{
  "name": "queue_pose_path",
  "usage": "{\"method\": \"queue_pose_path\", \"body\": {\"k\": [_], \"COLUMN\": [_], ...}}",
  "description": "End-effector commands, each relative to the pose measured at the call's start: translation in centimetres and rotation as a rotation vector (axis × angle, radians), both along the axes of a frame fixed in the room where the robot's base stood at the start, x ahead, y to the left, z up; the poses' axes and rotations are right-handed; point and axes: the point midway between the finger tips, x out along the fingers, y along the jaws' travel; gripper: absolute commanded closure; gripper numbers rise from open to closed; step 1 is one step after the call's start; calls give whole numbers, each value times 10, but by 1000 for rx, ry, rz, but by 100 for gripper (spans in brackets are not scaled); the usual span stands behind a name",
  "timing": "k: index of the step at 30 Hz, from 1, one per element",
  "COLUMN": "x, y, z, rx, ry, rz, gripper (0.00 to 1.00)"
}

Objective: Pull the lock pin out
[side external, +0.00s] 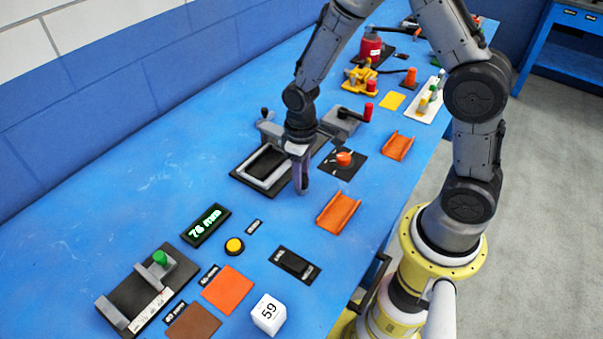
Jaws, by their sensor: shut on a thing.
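My gripper (302,188) points down over the blue bench, at the right end of a grey frame (258,166) on a black plate. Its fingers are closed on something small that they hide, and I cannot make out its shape. I cannot pick out the lock pin for certain in this view. A round orange knob (343,158) stands on a black plate just right of my gripper. A grey clamp-like fixture (343,120) with a red-tipped handle (369,111) lies behind it, partly covered by my arm.
Orange trays (338,211) and (398,146) lie to the right. The bench's left middle is clear.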

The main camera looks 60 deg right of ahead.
Motion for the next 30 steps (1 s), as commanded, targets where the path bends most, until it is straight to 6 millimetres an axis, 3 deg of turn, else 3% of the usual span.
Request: {"method": "queue_pose_path", "body": {"k": [22, 30], "x": [1, 1], "y": [0, 0], "z": [1, 25], "rx": [-1, 0], "ry": [-2, -3], "rz": [1, 0], "gripper": [100, 100]}}
